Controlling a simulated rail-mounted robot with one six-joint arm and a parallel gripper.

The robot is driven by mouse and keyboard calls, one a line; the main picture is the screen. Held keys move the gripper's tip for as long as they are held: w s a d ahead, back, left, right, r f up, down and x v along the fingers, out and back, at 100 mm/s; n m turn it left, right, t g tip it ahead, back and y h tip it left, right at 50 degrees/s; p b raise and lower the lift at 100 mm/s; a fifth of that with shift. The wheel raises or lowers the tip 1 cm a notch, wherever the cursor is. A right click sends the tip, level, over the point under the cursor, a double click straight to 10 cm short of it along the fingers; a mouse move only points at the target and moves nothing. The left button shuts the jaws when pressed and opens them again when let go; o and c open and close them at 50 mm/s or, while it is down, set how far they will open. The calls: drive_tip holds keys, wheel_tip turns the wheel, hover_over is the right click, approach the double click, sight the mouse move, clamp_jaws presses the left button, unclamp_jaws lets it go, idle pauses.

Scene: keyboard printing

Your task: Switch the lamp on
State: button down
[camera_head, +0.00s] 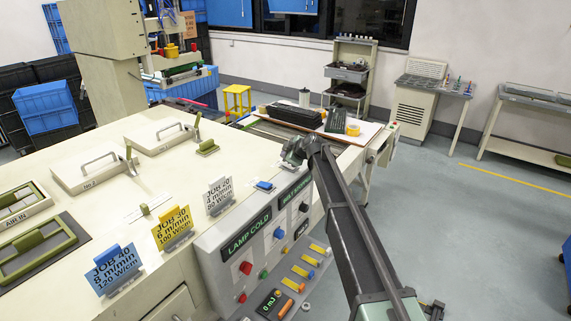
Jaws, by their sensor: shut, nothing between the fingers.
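A grey control panel (222,262) slopes at the front of the cream machine. Its left display (247,236) reads "LAMP COLD" in green letters. A second green-lettered display (294,193) to the right is too small to read surely. Below them are a red knob (246,268), a blue knob (278,233) and a black knob (304,207). A small green button (263,275) and a red button (242,297) sit lower on the panel. My gripper (292,157) is shut and empty, at the panel's far upper end; its fingertips are small and partly hidden by my wrist.
Yellow and orange sliders (309,260) line the lower panel, beside a small readout (270,304). Job cards, including a white one (219,195), stand along the machine's top edge. A table (370,131) with a black keyboard (291,115) stands behind. Floor is open at right.

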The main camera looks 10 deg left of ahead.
idle(0.8)
drive_tip(key=shift+f+b, duration=0.45)
drive_tip(key=shift+f, duration=0.05)
drive_tip(key=shift+a+f+b, duration=0.1)
drive_tip(key=shift+f+b, duration=0.25)
idle(0.4)
drive_tip(key=shift+r, duration=0.2)
drive_tip(key=shift+r+p, duration=0.65)
drive_tip(key=shift+p, duration=0.15)
drive_tip(key=r+p, duration=0.2)
drive_tip(key=d+r+p, duration=0.1)
drive_tip(key=r+p, duration=0.2)
drive_tip(key=shift+s, duration=0.2)
drive_tip(key=shift+f, duration=0.1)
